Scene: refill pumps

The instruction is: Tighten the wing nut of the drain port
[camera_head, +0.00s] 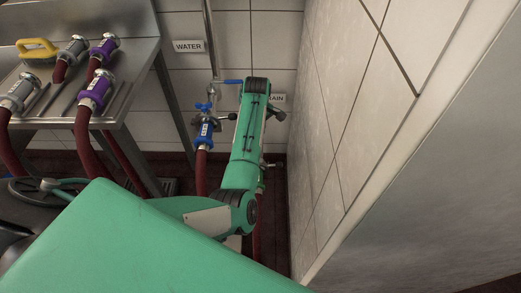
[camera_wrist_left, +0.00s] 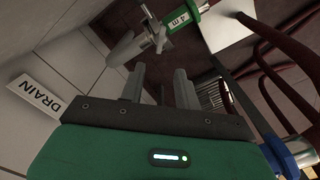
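The drain port's wing nut (camera_wrist_left: 128,47) shows in the left wrist view as a grey metal piece with flared wings, beside a green hose coupling (camera_wrist_left: 188,22) with a white label. My left gripper (camera_wrist_left: 160,70) is open, with two grey fingers apart and nothing visible between them. Its fingertips point towards the wing nut and look just short of it; contact cannot be made out. In the head view my green left forearm covers most of the drain port and the gripper. The DRAIN sign (camera_wrist_left: 36,98) is on the wall. My right gripper is not in view.
The WATER sign (camera_head: 188,46) hangs left of the port. A blue coupling (camera_head: 204,131) with a red hose stands close to my forearm. A steel table (camera_head: 62,117) with several hose ends and a yellow-handled tool (camera_head: 38,46) is at left. A tiled wall (camera_head: 335,110) bounds the right.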

